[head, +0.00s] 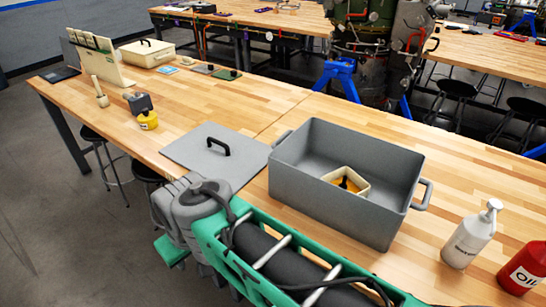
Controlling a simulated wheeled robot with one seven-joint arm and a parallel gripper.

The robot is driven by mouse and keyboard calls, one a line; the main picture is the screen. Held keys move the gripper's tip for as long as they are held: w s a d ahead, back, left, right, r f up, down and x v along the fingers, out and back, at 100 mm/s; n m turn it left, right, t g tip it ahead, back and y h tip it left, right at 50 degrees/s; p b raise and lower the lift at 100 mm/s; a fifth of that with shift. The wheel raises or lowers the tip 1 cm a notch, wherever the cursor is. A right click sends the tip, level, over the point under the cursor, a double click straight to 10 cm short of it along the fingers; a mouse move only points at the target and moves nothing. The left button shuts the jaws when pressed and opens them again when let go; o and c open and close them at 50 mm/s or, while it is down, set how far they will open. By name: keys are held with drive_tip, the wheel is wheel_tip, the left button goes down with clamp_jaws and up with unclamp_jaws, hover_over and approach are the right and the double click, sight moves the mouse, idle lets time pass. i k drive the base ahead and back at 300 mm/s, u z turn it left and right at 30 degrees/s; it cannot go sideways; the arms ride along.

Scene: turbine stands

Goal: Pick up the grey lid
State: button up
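The grey lid (214,158) lies flat on the wooden table, just left of the grey bin. It is a thin square plate with a black handle (218,146) upright in its middle. Its near right corner lies close to my arm, which crosses the bottom of the head view in green, grey and black. No gripper fingers show, so I cannot see whether my gripper is open or shut. Nothing is seen holding the lid.
The open grey bin (325,205) holds a small cream box (361,190). A white pump bottle (471,236) and a red oil container (524,268) stand right. Table between pot and lid is clear.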

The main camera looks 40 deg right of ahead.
sight(213, 150)
drive_tip(key=z, duration=1.6)
drive_tip(key=k, duration=1.1)
drive_tip(key=u, duration=1.6)
drive_tip(key=i, duration=1.85)
drive_tip(key=z, duration=0.6)
drive_tip(key=i, duration=0.4)
drive_tip(key=z, duration=0.3)
